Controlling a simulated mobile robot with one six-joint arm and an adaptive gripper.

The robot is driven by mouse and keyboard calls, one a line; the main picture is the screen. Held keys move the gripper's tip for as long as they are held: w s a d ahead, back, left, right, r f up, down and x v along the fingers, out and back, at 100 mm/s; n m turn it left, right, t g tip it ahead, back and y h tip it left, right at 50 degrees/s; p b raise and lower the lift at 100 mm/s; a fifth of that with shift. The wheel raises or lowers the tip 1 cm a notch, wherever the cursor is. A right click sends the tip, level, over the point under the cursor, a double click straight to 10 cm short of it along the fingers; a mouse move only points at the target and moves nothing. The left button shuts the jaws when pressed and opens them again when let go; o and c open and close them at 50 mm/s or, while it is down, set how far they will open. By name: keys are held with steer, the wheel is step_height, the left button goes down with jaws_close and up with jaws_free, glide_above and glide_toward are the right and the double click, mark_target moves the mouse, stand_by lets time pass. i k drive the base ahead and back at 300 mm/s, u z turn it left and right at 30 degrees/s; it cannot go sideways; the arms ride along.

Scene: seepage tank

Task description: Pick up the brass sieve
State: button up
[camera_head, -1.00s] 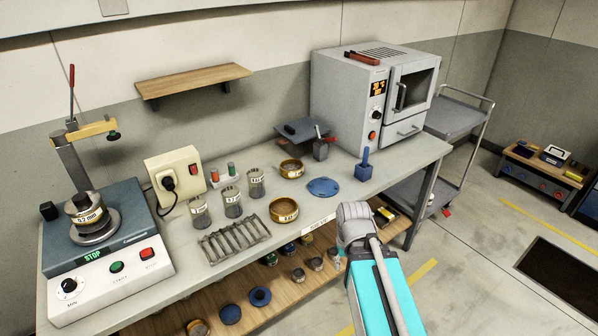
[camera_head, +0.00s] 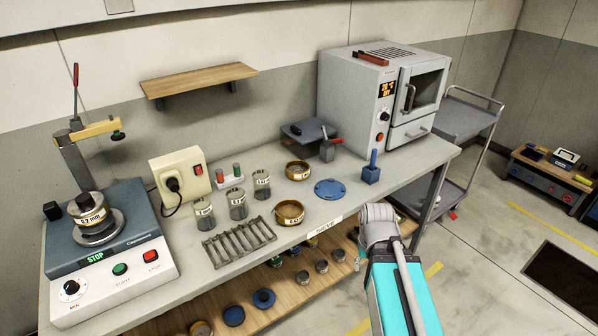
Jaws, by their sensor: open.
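Several round brass sieves are in view. One brass sieve (camera_head: 289,213) with a white label stands near the front edge of the bench, right of a wire rack. Another brass sieve (camera_head: 298,171) stands farther back, beside a dark scale. A third brass sieve (camera_head: 90,211), marked 0.2 mm, sits on the shaker (camera_head: 152,272) at the left. Which one is meant I cannot tell. My teal and grey arm shows at the lower right, in front of the bench edge. My gripper's jaws do not show clearly; the arm hides them.
Glass beakers (camera_head: 237,205) and the wire rack (camera_head: 239,243) crowd the left of the front sieve. An oven (camera_head: 385,95) stands behind.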

mark_target(297, 170)
steer(key=i, duration=0.95)
steer(key=u, duration=0.05)
